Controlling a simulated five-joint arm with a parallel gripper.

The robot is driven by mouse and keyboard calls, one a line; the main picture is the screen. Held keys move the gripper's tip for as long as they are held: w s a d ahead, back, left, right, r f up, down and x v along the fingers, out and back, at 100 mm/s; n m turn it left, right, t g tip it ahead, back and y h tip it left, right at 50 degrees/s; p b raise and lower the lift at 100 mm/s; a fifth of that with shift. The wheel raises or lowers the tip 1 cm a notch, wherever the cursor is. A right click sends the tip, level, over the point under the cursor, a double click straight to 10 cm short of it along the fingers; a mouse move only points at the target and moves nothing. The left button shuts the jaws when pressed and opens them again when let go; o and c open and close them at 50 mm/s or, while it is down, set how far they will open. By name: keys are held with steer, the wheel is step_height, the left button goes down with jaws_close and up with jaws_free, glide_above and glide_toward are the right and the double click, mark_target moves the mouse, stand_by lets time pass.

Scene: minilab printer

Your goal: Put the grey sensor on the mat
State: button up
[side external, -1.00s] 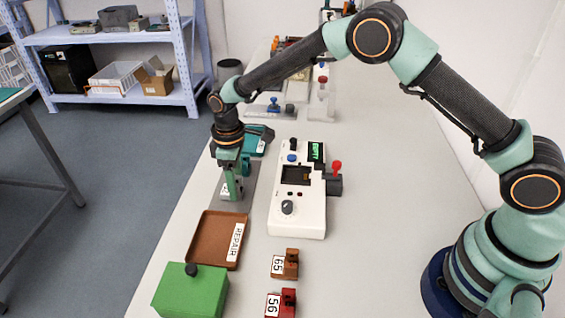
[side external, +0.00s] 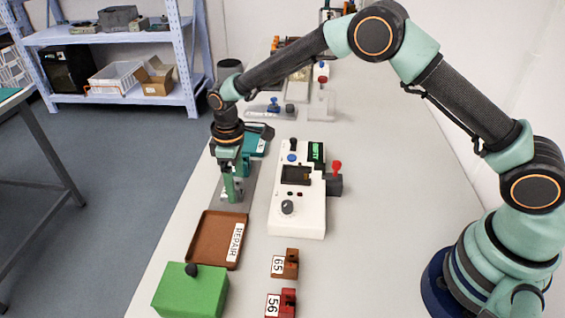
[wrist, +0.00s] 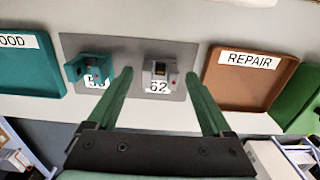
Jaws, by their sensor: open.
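The grey sensor (wrist: 160,70), with a white label reading 62, stands on the grey mat (wrist: 128,45) in the wrist view. My gripper (wrist: 160,76) is open, and in that view the sensor appears between its two green fingertips. I cannot tell how far the tips are above it. In the side view my gripper (side external: 232,196) points down over the grey mat (side external: 216,201), and the grey sensor cannot be made out there.
The brown REPAIR tray (side external: 212,240) lies at the mat's near end and the teal tray (wrist: 30,72) at its other end. A white tester (side external: 297,215) stands to the right. A green box (side external: 190,293) and sensors 65 (side external: 291,264) and 56 (side external: 288,303) are nearer the camera.

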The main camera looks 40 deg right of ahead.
steer(key=s+d+r+m+t, duration=0.1)
steer(key=d+r, duration=0.1)
steer(key=r, duration=0.7)
steer(key=s+d+r+m, duration=0.1)
steer(key=d+r, duration=0.2)
steer(key=r, duration=0.6)
steer(key=s+d+r+m+t, duration=0.35)
steer(key=s+d+r, duration=0.35)
steer(key=s+d, duration=0.35)
steer(key=s+d+f+m+t, duration=0.1)
steer(key=s+d+f+m, duration=0.1)
steer(key=s, duration=0.6)
steer(key=shift+d+f+m, duration=0.2)
steer(key=shift+d+m, duration=0.4)
steer(key=shift+m, duration=0.15)
